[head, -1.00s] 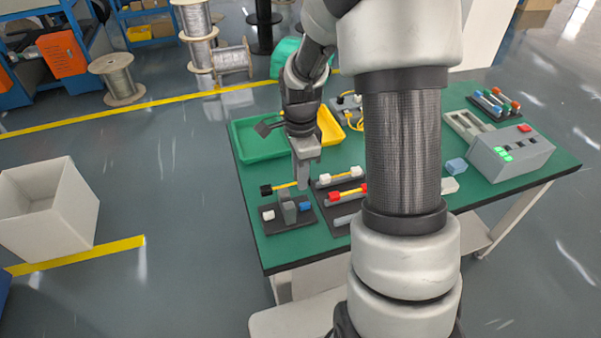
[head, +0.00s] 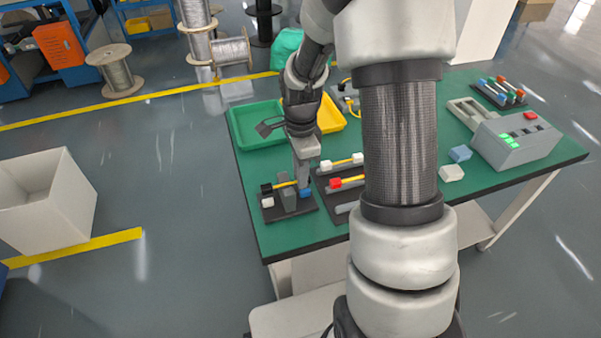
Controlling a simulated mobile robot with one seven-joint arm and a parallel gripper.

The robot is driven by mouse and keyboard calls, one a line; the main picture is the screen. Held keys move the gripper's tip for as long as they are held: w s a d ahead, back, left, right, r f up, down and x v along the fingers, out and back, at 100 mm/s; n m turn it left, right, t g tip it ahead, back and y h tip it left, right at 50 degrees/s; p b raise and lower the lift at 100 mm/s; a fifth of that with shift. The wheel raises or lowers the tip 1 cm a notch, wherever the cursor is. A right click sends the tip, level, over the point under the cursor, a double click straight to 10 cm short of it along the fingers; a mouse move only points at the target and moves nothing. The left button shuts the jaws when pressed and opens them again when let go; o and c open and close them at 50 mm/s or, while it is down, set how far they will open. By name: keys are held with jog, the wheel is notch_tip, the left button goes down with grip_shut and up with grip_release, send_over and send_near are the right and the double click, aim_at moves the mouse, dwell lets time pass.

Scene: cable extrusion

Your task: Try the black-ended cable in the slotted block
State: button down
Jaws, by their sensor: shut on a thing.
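The black-ended cable (head: 284,185) is a short yellow cable with a black end (head: 266,188) at its left. It lies across the upper part of the grey slotted block (head: 287,199); I cannot tell how deep it sits in the slot. The block stands upright on a dark base plate (head: 279,215) at the table's front left. My gripper (head: 303,184) points down just right of the block, shut on the cable's right part. The fingers hide that right end. A white block (head: 267,202) and a blue block (head: 306,193) are on the same plate.
Right of the plate is a dark rack with a white-ended cable (head: 341,163) and a red-ended cable (head: 347,181). Green (head: 255,125) and yellow trays (head: 328,116) lie behind. A grey control box (head: 515,142) is at right. My arm hides the table's middle.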

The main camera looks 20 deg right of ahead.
jog(key=shift+f+b, duration=1.2)
jog(key=shift+f, duration=0.45)
dwell(1.7)
jog(key=c, duration=1.6)
grip_release()
notch_tip(320, 180, up, 18)
jog(key=p, duration=0.3)
jog(key=shift+f, duration=0.15)
